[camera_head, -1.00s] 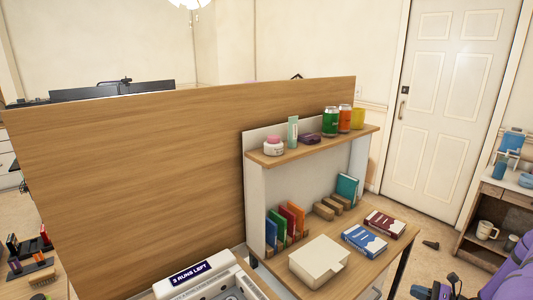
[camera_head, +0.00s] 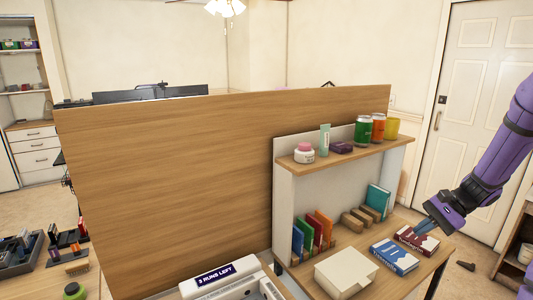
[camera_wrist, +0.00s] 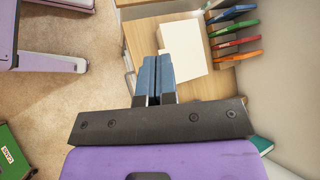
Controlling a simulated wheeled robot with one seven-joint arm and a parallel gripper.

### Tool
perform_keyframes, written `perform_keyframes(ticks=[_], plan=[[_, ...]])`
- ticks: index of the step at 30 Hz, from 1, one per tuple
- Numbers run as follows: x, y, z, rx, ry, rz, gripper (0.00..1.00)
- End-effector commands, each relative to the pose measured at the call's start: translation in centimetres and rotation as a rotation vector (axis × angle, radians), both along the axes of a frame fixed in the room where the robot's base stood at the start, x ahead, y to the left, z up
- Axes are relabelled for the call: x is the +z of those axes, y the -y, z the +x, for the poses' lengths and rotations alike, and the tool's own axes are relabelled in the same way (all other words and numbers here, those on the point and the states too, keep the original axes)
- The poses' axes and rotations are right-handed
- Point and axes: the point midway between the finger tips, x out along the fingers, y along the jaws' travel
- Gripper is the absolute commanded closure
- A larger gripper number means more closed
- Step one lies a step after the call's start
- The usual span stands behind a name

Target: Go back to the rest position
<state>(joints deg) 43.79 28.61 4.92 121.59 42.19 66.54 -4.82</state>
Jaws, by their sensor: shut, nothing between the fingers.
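My gripper (camera_head: 427,226) is at the end of my purple arm, at the right of the head view. It appears above or beside the dark red book (camera_head: 415,238) on the desk; I cannot tell the exact height. In the wrist view the two blue fingers of my gripper (camera_wrist: 155,77) lie together, shut, with nothing between them. They point toward the desk (camera_wrist: 205,88) and the white box-like object (camera_wrist: 184,48).
The desk holds a blue book (camera_head: 394,256), a white block (camera_head: 346,273) and several upright books (camera_head: 312,233). A shelf (camera_head: 345,152) above carries cans and jars. A tall wooden panel (camera_head: 180,175) stands left. Open floor (camera_wrist: 75,70) shows in the wrist view.

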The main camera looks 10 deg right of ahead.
Motion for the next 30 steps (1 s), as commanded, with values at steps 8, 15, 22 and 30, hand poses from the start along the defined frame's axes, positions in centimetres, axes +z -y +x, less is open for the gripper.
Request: perform_keyframes(ticks=[8,15,22,30], plan=[[7.1,-5.7,-1.7,0.220,0.084,-0.221,1.00],[12.0,-10.0,-4.4,0.388,0.175,-0.404,1.00],[16.0,-13.5,-7.8,0.533,0.284,-0.576,1.00],[19.6,-16.6,-12.4,0.678,0.439,-0.767,1.00]])
